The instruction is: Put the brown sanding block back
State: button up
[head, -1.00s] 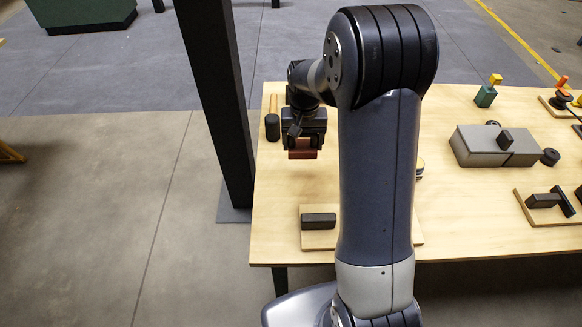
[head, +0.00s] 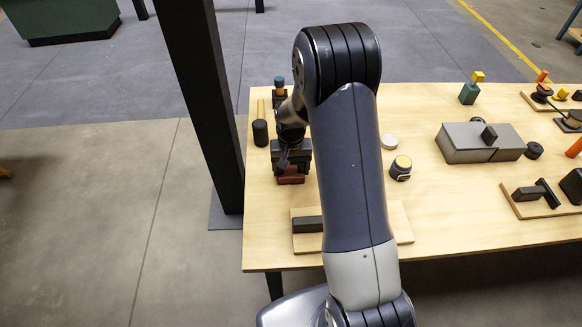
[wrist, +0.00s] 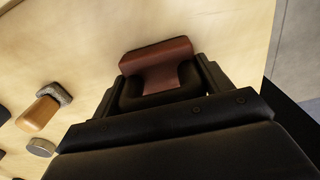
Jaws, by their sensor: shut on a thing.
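The brown sanding block (head: 290,178) is reddish brown with a dark underside or edge. My gripper (head: 291,165) is shut on it, over the left part of the table. In the wrist view the block (wrist: 158,60) sits between the fingers of my gripper (wrist: 163,86), which partly hide it. The block looks low over the wood, but I cannot tell if it touches. A wooden board (head: 304,243) lies nearer the front edge with a black block (head: 307,224) on its left part. My arm hides the middle of the board.
A black-headed mallet (head: 260,132) lies left of my gripper. A dark jar with a tan top (head: 401,168) and a pale disc (head: 389,142) stand right of my arm. A grey box (head: 478,149) is farther right. A dark post (head: 205,110) stands beyond the left edge.

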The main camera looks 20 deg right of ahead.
jog(key=o, duration=1)
notch_tip(320, 180, up, 12)
jog(key=shift+r, duration=0.1)
